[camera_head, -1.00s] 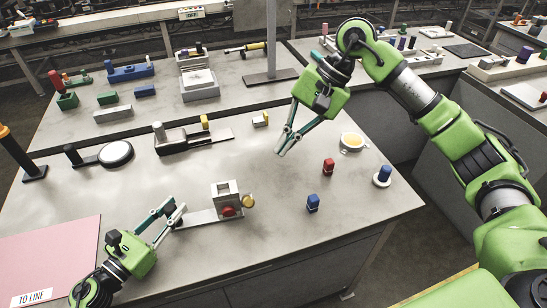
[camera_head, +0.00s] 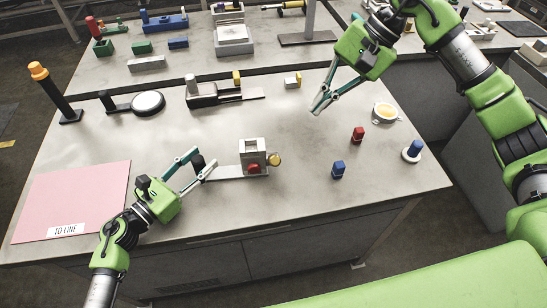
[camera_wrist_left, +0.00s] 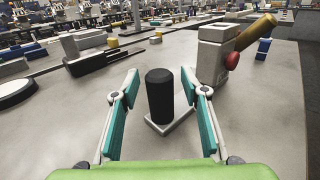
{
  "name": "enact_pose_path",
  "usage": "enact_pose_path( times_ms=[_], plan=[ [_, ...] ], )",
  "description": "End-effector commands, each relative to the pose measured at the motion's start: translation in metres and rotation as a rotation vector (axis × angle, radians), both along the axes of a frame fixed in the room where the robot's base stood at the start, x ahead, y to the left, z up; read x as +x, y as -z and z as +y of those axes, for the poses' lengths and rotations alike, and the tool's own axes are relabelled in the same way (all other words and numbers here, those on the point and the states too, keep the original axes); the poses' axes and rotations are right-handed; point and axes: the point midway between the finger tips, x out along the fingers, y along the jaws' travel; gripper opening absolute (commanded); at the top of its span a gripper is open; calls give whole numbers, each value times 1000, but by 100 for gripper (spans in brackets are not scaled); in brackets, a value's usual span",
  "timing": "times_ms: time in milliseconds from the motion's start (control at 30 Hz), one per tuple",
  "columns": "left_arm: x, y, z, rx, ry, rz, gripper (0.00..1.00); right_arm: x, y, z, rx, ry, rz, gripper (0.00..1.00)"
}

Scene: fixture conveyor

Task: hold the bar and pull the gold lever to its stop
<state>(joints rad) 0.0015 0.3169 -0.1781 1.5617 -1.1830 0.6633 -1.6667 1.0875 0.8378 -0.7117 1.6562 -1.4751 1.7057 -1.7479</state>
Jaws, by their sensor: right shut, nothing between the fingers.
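The fixture is a grey block (camera_head: 252,151) with a red knob (camera_head: 253,169) and a gold lever (camera_head: 274,159) on its right side. A flat plate (camera_head: 232,172) runs left from it to an upright black bar (camera_head: 198,162). My left gripper (camera_head: 203,160) is open around the bar. In the left wrist view the black bar (camera_wrist_left: 159,95) stands between the spread fingers, with a gap on each side. There the gold lever (camera_wrist_left: 256,33) slants up to the right, clear of the gripper. My right gripper (camera_head: 316,108) is shut and empty above the table.
A blue block (camera_head: 338,169) and a red block (camera_head: 358,135) stand right of the fixture. A pink mat (camera_head: 80,195) lies at left. A black-and-orange post (camera_head: 53,92) stands behind it.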

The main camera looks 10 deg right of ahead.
Motion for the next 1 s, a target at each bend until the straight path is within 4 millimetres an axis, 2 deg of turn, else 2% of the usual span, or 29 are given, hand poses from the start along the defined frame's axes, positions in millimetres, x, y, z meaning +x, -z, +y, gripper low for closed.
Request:
enact_pose_path(
  times_ms=[267, 700, 1000],
  plan=[
    [-6, 0, 7, 0, -1, 0, 41, 0, 0, 0, 0, 0, 0, 0],
    [-65, 0, 70, 1, 0, 1, 41, 0, 0, 0, 0, 0, 0, 0],
    [-81, 0, 89, 1, 0, -1, 41, 0, 0, 0, 0, 0, 0, 0]
  ],
)
